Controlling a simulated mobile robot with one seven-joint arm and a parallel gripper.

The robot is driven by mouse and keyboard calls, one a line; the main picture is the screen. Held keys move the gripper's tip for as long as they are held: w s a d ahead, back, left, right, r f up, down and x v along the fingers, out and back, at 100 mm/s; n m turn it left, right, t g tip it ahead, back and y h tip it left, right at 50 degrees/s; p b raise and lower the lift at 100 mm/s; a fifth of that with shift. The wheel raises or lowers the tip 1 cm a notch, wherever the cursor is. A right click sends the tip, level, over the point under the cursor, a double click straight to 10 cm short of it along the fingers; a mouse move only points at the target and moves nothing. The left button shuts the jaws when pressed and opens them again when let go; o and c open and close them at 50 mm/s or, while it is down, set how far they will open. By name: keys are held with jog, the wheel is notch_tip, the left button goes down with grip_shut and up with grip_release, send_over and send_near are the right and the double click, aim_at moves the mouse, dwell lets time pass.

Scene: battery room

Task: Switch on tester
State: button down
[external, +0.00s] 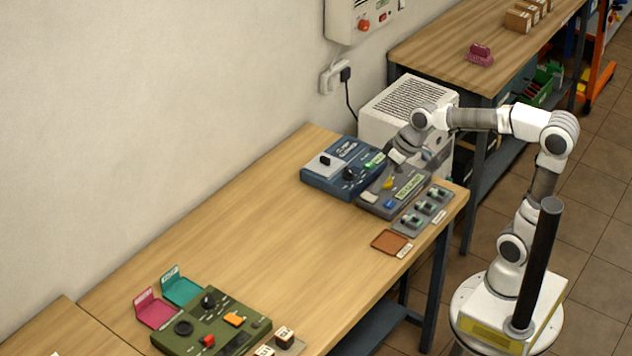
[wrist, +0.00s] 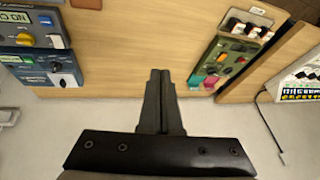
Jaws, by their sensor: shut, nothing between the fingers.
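A grey device (external: 383,206) with a lit green display, a yellow knob and a blue button sits at the table's far end. It also shows in the wrist view (wrist: 18,33), its display partly reading "NO". A blue device (external: 318,181) with a black knob and a small green display stands beside it; it is at the left in the wrist view (wrist: 40,78). A green device (external: 222,341) with red and orange controls is at the near end. I cannot tell from the labels which is the tester. My gripper (external: 394,160) is shut and empty above the blue and grey devices.
A grey plate (external: 408,227) with several small cells and a brown pad (external: 388,243) lie by the grey device. A white vented box (external: 378,128) stands behind. Pink (external: 155,314) and teal (external: 184,292) trays are near the green device. The table's middle is clear.

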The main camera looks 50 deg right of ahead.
jog(key=w+a+f+n+g+y+b, duration=0.2)
jog(key=w+a+f+n+y+b, duration=0.25)
jog(key=a+f, duration=0.55)
jog(key=w+a+f+n+g+y+b, duration=0.1)
jog(key=w+a+f+n+g+b, duration=0.2)
jog(key=w+a+f+n, duration=0.5)
jog(key=w+a+f+n+y+b, duration=0.2)
jog(key=w+a+n+y+b, duration=0.1)
jog(key=a+y, duration=0.4)
jog(key=shift+w+a+f+b, duration=0.25)
jog(key=shift+w+b, duration=0.45)
jog(key=shift+w, duration=0.45)
